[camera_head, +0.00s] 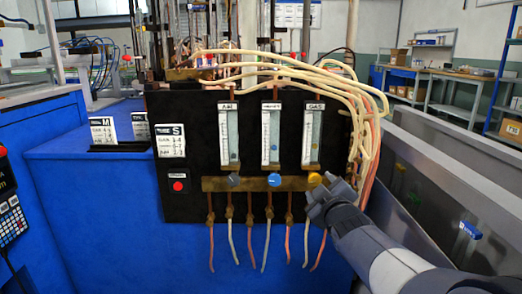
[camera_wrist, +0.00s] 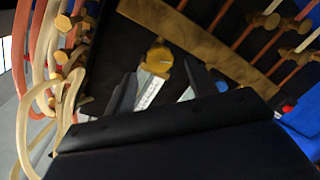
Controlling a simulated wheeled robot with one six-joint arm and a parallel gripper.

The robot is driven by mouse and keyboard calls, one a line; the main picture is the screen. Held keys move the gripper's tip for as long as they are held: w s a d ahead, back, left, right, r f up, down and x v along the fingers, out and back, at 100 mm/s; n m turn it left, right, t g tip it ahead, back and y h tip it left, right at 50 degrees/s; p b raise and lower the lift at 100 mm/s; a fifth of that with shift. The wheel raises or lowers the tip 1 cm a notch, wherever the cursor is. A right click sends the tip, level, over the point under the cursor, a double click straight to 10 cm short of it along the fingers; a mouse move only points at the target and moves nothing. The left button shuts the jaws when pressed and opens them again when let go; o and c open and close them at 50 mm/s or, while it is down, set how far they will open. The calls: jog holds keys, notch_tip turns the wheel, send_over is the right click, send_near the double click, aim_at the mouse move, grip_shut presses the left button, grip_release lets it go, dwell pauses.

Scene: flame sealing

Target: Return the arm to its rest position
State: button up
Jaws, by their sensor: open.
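My gripper (camera_head: 322,194) is at the lower right of the black flow-meter panel (camera_head: 190,108), right by the yellow gas knob (camera_head: 315,179). My arm reaches in from the lower right. In the wrist view, the two dark fingers of my gripper (camera_wrist: 162,84) are spread apart with nothing held between them. The yellow knob (camera_wrist: 160,57) shows just beyond the gap between the fingertips. I cannot tell whether a finger touches it.
A grey knob (camera_head: 233,180) and a blue knob (camera_head: 274,180) sit on the brass bar left of the yellow one. Cream and pink hoses (camera_head: 365,125) hang at the panel's right side, close to my arm. A metal trough (camera_head: 450,185) runs along the right.

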aim_at(316, 180)
jog(key=w, duration=0.3)
jog(key=shift+w+a+f, duration=0.1)
dwell(0.3)
